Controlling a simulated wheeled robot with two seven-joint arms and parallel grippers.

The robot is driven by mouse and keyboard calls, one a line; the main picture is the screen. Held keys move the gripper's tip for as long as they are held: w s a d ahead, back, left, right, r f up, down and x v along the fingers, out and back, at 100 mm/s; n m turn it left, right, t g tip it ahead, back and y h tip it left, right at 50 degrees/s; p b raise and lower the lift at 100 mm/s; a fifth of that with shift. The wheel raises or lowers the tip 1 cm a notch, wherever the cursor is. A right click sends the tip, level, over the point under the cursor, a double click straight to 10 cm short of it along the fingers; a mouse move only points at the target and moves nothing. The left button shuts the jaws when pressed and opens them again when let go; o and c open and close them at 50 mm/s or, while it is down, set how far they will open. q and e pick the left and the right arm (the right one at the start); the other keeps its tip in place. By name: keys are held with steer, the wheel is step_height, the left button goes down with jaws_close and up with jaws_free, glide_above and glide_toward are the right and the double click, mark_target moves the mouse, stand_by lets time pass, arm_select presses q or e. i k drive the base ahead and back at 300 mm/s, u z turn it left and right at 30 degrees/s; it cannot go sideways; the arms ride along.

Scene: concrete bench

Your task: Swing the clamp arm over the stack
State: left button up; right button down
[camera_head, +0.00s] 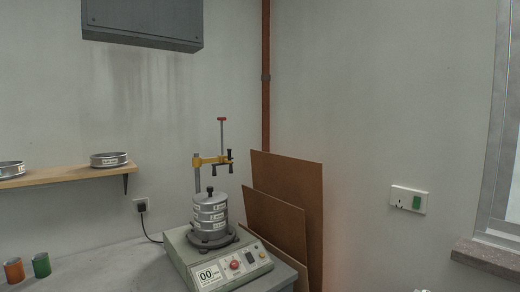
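The yellow clamp arm (211,160) sits high on a grey upright post (198,180), which rises behind and left of the sieve stack. The arm points right. Its outer end carries a vertical screw with a red top (222,119) and black grips (231,161). The stack of round metal sieves (210,216) stands on the shaker (218,262), with a black knob (210,190) on its lid. The screw appears right of the knob, with a gap between arm and lid; its exact depth is unclear. Neither gripper is clearly visible.
Brown boards (290,195) lean against the wall close right of the shaker. A wooden shelf (65,176) at left holds two loose sieves, one being (109,159). Orange (14,271) and green (41,265) cans stand on the bench at lower left. A grey wall box (142,22) hangs above.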

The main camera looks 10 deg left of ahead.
mark_target(197, 162)
steer(key=u, duration=0.3)
steer(key=i, duration=0.8)
steer(key=u, duration=1.1)
steer(key=i, duration=0.3)
steer(key=u, duration=0.15)
